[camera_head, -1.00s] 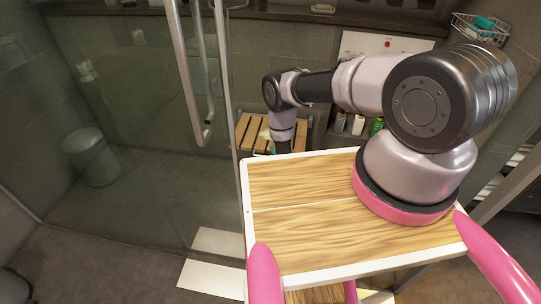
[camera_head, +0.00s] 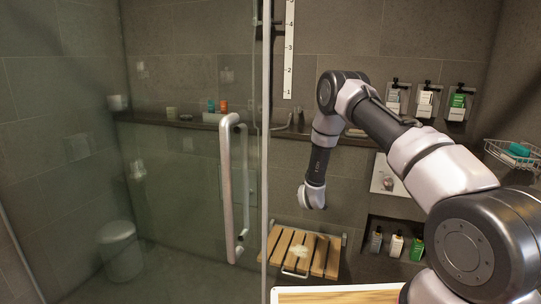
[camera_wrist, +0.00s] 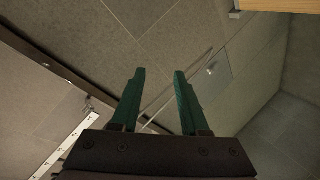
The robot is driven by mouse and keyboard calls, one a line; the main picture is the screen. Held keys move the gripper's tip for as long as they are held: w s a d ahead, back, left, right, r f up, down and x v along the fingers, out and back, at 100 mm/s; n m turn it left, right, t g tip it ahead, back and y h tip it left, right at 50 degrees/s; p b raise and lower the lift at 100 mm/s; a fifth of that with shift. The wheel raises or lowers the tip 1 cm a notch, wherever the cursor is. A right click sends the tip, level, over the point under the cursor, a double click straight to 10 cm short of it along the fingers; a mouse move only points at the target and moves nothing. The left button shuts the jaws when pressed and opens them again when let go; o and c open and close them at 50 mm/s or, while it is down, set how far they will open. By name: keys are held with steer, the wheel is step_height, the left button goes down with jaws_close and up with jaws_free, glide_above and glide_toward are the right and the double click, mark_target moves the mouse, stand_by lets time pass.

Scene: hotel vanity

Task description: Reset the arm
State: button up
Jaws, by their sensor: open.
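My gripper (camera_wrist: 159,72) shows in the wrist view with two green fingers apart and nothing between them. My arm (camera_head: 385,125) rises from the lower right of the head view, bends at a high elbow and hangs down at the forearm. Its wrist end (camera_head: 312,195) is in the air in front of the tiled wall, above the slatted wooden seat. The fingers cannot be made out in the head view.
A glass shower door with a metal handle (camera_head: 228,185) stands left of my arm. The slatted wooden seat (camera_head: 303,252) is below the wrist. Bottles (camera_head: 396,245) stand in a niche, dispensers (camera_head: 426,101) hang on the wall, and a wire basket (camera_head: 515,158) is at right.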

steer(key=d+r+m+g, duration=0.1)
steer(key=d+r+m, duration=0.1)
steer(key=r, duration=0.8)
steer(key=d+r+m, duration=0.1)
steer(key=r+m, duration=0.1)
steer(key=r, duration=0.8)
steer(key=s+d+r+m+g+y, duration=0.1)
steer(key=s+d+r+m+g, duration=0.15)
steer(key=s+r, duration=1.35)
steer(key=s+d+r+m+g, duration=0.1)
steer(key=s+d+r+m, duration=0.2)
steer(key=s, duration=1.3)
steer(key=s+d+r+m+g+y, duration=0.1)
steer(key=s+r, duration=0.4)
steer(key=s, duration=1.1)
steer(key=shift+d+r+m+g, duration=0.4)
steer(key=shift+d+m+g, duration=0.15)
steer(key=shift+d+m, duration=0.5)
steer(key=shift+a, duration=0.1)
